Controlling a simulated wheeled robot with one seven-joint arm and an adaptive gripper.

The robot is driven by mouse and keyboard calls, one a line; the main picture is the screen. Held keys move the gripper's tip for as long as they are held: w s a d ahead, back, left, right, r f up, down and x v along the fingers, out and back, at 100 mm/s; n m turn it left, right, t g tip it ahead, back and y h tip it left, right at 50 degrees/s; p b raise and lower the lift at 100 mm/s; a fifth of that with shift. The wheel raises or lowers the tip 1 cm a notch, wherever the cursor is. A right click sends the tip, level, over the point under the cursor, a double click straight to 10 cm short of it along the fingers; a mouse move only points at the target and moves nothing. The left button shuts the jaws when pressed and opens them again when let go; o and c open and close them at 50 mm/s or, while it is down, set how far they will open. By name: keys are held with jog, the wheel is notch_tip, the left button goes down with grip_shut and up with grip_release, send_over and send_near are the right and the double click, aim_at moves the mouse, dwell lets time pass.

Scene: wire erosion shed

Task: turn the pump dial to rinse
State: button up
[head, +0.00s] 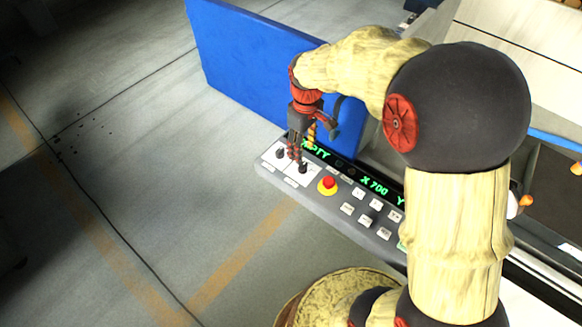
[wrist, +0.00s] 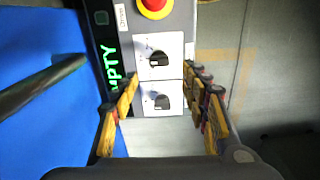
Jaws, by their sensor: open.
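Two black dials on white plates sit at the left end of a grey control panel. In the head view one dial (head: 280,153) is at the panel's end and the other (head: 303,168) is nearer the red button. The wrist view shows both, the upper dial (wrist: 159,58) and the lower dial (wrist: 162,102). Their labels are too small to read, so I cannot tell which is the pump dial. My gripper (head: 295,155) points down just over the plates. In the wrist view its open fingers (wrist: 163,78) flank the plates, with nothing held between them.
A red emergency button (head: 328,184) on a yellow base sits beside the dials, with several white keys (head: 365,205) beyond. A display (head: 375,187) with green text runs behind them. A blue panel (head: 250,65) stands close behind my gripper. Open floor lies left.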

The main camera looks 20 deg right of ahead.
aim_at(303, 165)
jog(key=shift+d+f, duration=0.1)
jog(key=shift+f, duration=0.05)
notch_tip(303, 165, down, 8)
jog(key=b, duration=0.3)
jog(key=shift+r, duration=0.2)
jog(key=shift+c, duration=1)
jog(key=c, duration=0.9)
